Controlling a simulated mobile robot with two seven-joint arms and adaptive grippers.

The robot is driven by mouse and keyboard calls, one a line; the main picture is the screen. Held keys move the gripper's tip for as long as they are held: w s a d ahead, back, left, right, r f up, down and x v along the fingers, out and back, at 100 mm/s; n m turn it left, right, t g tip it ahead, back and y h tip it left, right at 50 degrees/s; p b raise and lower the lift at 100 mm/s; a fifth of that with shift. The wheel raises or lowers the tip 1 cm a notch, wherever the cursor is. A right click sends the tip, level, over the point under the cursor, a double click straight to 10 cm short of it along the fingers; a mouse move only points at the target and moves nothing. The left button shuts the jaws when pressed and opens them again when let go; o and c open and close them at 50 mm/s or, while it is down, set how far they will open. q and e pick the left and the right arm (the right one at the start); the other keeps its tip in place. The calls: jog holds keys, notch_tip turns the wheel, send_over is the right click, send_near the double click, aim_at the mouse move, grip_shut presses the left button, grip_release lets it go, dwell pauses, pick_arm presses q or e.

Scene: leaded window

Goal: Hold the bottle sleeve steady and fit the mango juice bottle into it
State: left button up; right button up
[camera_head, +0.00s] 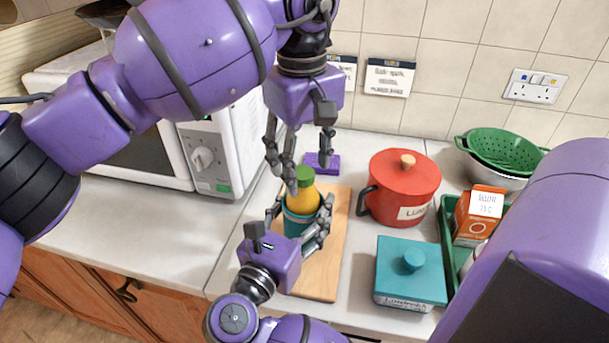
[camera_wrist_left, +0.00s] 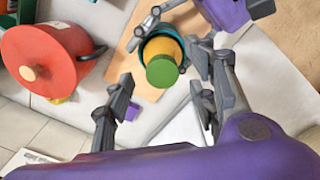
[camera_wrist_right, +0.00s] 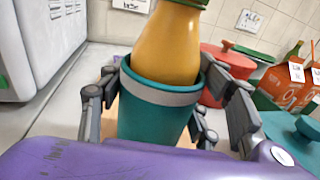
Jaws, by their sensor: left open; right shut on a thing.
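The mango juice bottle (camera_head: 303,198), orange with a green cap, stands upright in the teal bottle sleeve (camera_head: 296,224). In the right wrist view the bottle (camera_wrist_right: 167,42) has its lower part hidden inside the sleeve (camera_wrist_right: 152,117), below the grey rim band. My right gripper (camera_head: 300,228) is shut around the sleeve, fingers on both sides. My left gripper (camera_head: 300,150) is open above the bottle, its fingers apart and empty. In the left wrist view the green cap (camera_wrist_left: 161,71) is clear of the left fingers.
The sleeve is over a wooden board (camera_head: 328,250). A red pot (camera_head: 404,180) and a teal lidded box (camera_head: 410,272) stand to the right, with a green crate (camera_head: 447,240) beyond. A white microwave (camera_head: 215,150) is at left. A purple sponge-like block (camera_head: 322,163) lies behind.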

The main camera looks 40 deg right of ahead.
pick_arm(q)
notch_tip(320, 180, up, 8)
jog(key=shift+a, duration=0.1)
dwell(0.4)
pick_arm(e)
jog(key=o, duration=1.2)
jog(key=shift+o, duration=0.2)
jog(key=shift+a, duration=0.1)
